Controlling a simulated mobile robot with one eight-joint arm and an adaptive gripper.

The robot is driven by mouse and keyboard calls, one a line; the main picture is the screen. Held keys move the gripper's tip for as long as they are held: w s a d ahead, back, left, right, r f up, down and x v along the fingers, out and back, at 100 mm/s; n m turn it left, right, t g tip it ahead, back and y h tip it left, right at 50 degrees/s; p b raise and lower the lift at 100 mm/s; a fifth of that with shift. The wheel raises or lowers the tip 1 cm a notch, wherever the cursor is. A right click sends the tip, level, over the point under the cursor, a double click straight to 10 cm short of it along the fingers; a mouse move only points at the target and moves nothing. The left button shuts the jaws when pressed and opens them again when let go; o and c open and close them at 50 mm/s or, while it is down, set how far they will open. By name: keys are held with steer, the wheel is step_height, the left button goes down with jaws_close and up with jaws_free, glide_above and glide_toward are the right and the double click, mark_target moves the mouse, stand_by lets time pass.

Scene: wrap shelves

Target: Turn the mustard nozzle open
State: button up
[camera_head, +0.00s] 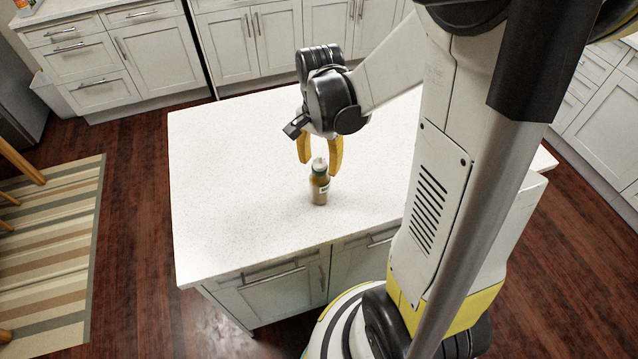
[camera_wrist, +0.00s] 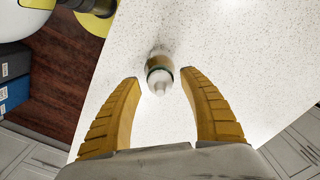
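The mustard bottle (camera_head: 320,186) stands upright on the white island counter, with a label on its side and a pale nozzle (camera_head: 319,163) on top. The wrist view looks down on the bottle (camera_wrist: 160,66) and its whitish nozzle (camera_wrist: 160,86). My gripper (camera_head: 320,170) points down from above, just behind the bottle in the head view. Its two yellow fingers are spread apart. In the wrist view the gripper (camera_wrist: 160,76) is open, with the bottle top centred between and slightly beyond the fingertips, and a gap shows on both sides. The fingers do not appear to touch the bottle.
The speckled white counter (camera_head: 235,180) is otherwise clear around the bottle. Cabinets (camera_head: 250,40) line the back, and a striped rug (camera_head: 50,250) lies on the wooden floor at left.

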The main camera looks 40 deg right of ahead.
stand_by(0.5)
step_height(320, 180, up, 7)
steer(key=p, duration=0.5)
steer(key=shift+r, duration=0.1)
stand_by(0.5)
steer(key=shift+a, duration=0.2)
steer(key=s+a+f+n+t+b, duration=0.1)
steer(key=s+a+n+t+b, duration=0.2)
steer(key=a+n+b, duration=0.2)
steer(key=s+a+f+n+t+b, duration=0.2)
steer(key=a+n+t+b, duration=0.2)
steer(key=a+n+b, duration=0.2)
steer(key=shift+s+a+f+n+b, duration=0.35)
steer(key=shift+n+b, duration=0.65)
steer(key=shift+b, duration=0.85)
steer(key=shift+d+r, duration=0.1)
steer(key=shift+r, duration=0.05)
